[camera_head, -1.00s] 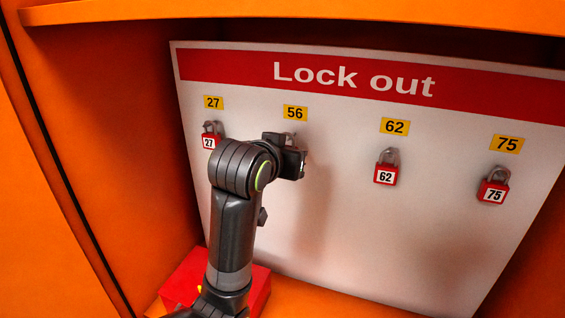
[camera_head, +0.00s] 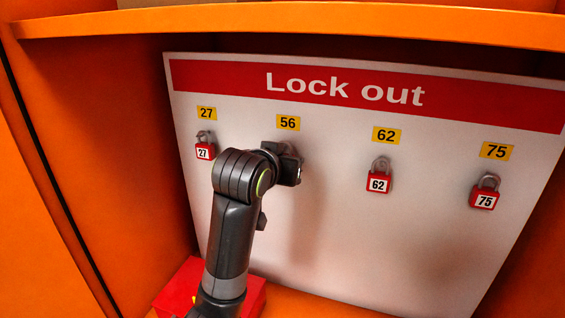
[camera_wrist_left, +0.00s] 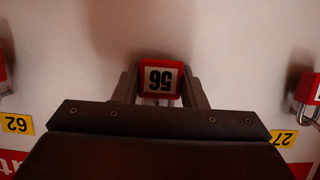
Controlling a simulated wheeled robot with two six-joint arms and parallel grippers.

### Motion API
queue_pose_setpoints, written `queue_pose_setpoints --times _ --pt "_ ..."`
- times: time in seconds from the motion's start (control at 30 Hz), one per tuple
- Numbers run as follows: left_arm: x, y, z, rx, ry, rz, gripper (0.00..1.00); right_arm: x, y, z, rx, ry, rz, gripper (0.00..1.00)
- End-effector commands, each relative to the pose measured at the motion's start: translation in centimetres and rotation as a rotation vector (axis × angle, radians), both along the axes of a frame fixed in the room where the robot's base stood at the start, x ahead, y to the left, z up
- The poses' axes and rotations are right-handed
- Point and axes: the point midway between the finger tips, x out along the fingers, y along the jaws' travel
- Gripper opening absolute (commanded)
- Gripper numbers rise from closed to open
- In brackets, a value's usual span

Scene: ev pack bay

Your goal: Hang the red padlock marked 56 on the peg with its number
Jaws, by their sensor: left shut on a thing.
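The red padlock marked 56 (camera_wrist_left: 160,78) is between the fingers of my left gripper (camera_wrist_left: 158,88) in the left wrist view, its number upside down there. Its shackle shows only partly below the body, close to the white board. In the head view my left gripper (camera_head: 290,165) is at the board just under the yellow 56 label (camera_head: 288,123), and it hides the padlock and the peg. I cannot tell whether the shackle is around the peg. My right gripper is not in view.
The white Lock out board (camera_head: 330,220) stands inside an orange cabinet. Padlocks 27 (camera_head: 205,151), 62 (camera_head: 378,184) and 75 (camera_head: 484,198) hang under their own labels. A red box (camera_head: 178,288) sits at the lower left. The board's lower part is clear.

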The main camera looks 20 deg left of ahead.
Motion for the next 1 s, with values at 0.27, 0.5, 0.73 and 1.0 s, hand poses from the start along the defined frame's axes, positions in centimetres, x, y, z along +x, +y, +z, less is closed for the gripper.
queue_pose_setpoints --times 0.27,0.5,0.73,1.0 --pt "0.01 -0.01 -0.06 0.0 0.002 0.0 0.42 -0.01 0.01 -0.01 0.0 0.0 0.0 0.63" --pt "0.02 0.04 -0.05 0.001 0.001 0.002 0.63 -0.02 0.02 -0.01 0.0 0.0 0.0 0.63" --pt "0.02 0.06 -0.05 0.001 0.001 0.002 0.63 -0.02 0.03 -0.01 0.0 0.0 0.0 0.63" --pt "0.04 0.06 -0.03 0.001 0.002 0.002 0.63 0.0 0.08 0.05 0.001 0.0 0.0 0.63"
